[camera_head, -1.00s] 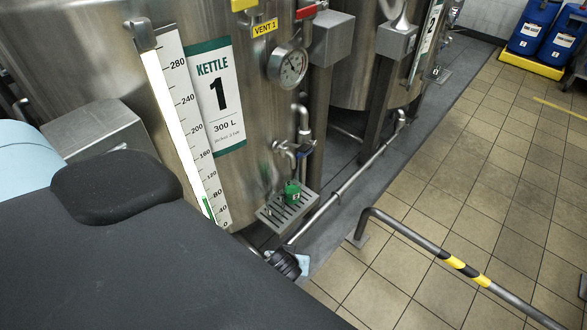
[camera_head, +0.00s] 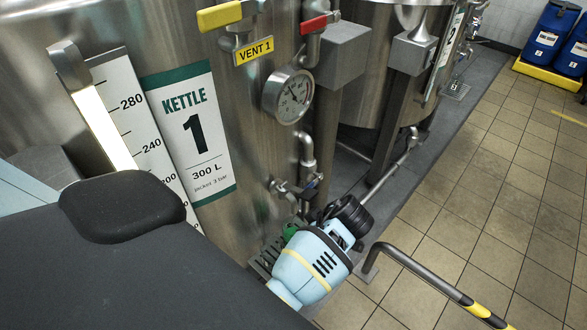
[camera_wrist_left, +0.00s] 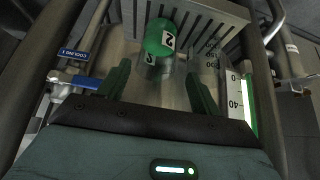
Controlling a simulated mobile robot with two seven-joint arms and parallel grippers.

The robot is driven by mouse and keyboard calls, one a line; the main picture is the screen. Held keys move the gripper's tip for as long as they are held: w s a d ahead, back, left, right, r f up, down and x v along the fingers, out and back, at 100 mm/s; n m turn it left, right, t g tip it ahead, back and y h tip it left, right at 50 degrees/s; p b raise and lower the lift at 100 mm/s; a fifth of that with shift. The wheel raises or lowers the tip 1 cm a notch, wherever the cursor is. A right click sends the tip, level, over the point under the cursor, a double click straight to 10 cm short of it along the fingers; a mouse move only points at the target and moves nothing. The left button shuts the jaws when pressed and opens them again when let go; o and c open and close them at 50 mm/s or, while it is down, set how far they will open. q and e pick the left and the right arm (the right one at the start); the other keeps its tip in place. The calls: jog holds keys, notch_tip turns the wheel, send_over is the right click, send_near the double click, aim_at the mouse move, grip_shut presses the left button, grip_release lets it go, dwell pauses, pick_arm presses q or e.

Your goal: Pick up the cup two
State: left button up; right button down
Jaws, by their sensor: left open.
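In the head view only a bit of the green cup (camera_head: 289,232) shows beside my arm. My left gripper (camera_wrist_left: 158,72) is open, its two dark green fingers apart. The cup lies ahead of the fingertips, roughly in line with the gap, and not gripped.
Kettle 1 (camera_head: 255,130) stands close by, with a gauge (camera_head: 288,95), valve handles and a level scale (camera_head: 135,120). Pipework with a small valve (camera_head: 310,182) is near the cup. A bent floor rail (camera_head: 420,265) stands right of my arm; tiled floor beyond is open.

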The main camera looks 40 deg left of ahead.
pick_arm(q)
jog(key=shift+s+f, duration=0.1)
pick_arm(e)
jog(key=shift+s, duration=0.1)
pick_arm(q)
send_over(295, 232)
jog(key=s+d, duration=0.2)
jog(key=shift+s+f+b, duration=0.2)
jog(key=shift+f+b, duration=0.15)
jog(key=shift+f, duration=2.75)
pick_arm(e)
jog(key=shift+s+f, duration=0.25)
jog(key=shift+f, duration=0.15)
pick_arm(q)
jog(key=c, duration=0.9)
pick_arm(e)
jog(key=shift+w, duration=0.1)
jog(key=shift+d+r, duration=0.1)
